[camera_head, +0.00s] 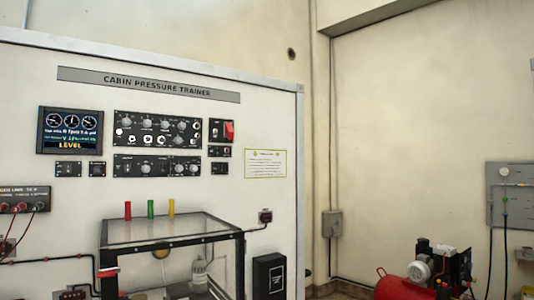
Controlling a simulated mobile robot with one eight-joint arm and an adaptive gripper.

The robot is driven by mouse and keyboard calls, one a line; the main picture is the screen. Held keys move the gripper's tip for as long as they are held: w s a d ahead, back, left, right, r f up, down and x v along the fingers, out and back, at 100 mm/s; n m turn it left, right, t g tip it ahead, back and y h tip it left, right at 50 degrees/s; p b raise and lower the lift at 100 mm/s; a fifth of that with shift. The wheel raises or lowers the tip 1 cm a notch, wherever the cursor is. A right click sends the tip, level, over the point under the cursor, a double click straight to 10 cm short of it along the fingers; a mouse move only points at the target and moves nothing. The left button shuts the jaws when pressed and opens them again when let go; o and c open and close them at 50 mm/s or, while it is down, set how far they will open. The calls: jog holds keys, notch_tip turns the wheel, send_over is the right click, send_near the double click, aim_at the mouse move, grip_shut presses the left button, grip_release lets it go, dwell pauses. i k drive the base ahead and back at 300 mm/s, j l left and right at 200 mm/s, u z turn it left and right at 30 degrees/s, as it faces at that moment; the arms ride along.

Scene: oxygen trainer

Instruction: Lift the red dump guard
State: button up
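The red dump guard (229,131) is a small red cover on a black panel (216,130). The panel is at the right end of the instrument row on the white board titled "Cabin Pressure Trainer" (150,85). The guard looks closed over its switch, but it is too small to be sure. My gripper is not in view, so nothing is seen near or touching the guard.
Black knob panels (157,131) and a display reading "LEVEL" (69,130) are left of the guard. Below stands a clear-walled box (172,230) with red, green and yellow cylinders above it. A red compressor (403,287) is at lower right.

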aim_at(229, 131)
jog(key=i+l+u, duration=0.15)
jog(key=i+u, duration=0.2)
jog(key=i, duration=0.15)
jog(key=i+l+u, duration=0.3)
jog(key=i, duration=0.2)
jog(key=i+l+u, duration=0.35)
jog(key=i+l, duration=0.05)
jog(key=i, duration=0.05)
